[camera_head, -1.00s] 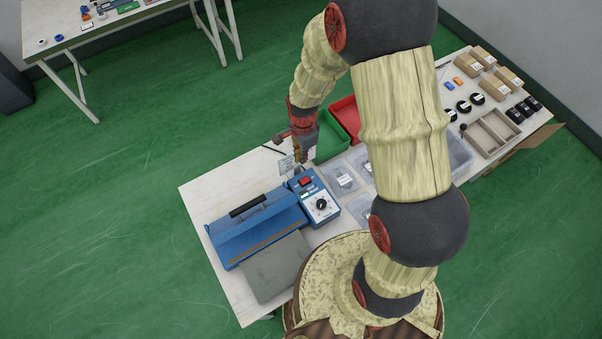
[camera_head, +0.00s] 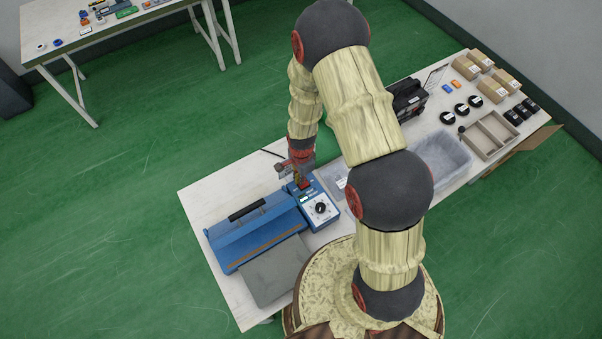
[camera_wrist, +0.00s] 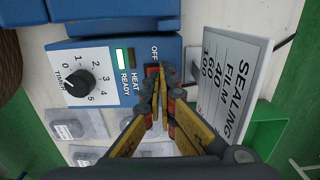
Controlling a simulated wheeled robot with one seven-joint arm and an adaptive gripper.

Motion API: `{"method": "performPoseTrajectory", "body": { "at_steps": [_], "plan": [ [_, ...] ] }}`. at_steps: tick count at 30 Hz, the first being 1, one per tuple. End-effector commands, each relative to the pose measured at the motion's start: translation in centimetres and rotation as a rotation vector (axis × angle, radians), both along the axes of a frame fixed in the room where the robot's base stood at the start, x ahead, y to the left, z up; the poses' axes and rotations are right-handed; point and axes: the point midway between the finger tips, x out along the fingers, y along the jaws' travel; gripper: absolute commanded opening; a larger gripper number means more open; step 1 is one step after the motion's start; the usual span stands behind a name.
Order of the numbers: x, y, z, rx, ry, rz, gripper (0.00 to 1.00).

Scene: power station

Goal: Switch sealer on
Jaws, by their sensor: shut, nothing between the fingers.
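The blue sealer (camera_head: 258,233) lies on the white table, with its control box (camera_head: 318,207) at its right end. In the wrist view the box face shows a black timer knob (camera_wrist: 79,83), a green-lit indicator (camera_wrist: 123,57) beside a dark one, and the words HEAT, READY and OFF. A reddish rocker switch (camera_wrist: 152,71) sits by the OFF label, partly hidden by my fingertips. My gripper (camera_wrist: 160,76) is shut and empty, its tips right at the switch. I cannot tell whether they touch it. In the head view my gripper (camera_head: 302,183) is over the box's back end.
A sign headed SEALING (camera_wrist: 228,83) stands close beside my fingers. A clear bin (camera_head: 442,160), a divided wooden tray (camera_head: 490,137), small boxes (camera_head: 492,90) and black rolls (camera_head: 461,108) lie along the right of the table. Green floor is open to the left.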

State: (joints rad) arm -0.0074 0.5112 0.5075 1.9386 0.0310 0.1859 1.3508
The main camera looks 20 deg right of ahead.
Motion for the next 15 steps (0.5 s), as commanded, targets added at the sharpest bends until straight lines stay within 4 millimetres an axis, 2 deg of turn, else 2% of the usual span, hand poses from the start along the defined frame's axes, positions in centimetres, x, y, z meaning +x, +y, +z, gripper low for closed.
{"method": "performPoseTrajectory", "body": {
  "at_steps": [4, 15],
  "plan": [
    [0.02, 0.01, -0.65, 0.000, 0.000, 0.000, 0.00],
    [0.03, 0.02, -0.81, 0.000, -0.001, 0.000, 0.00]
  ]
}}
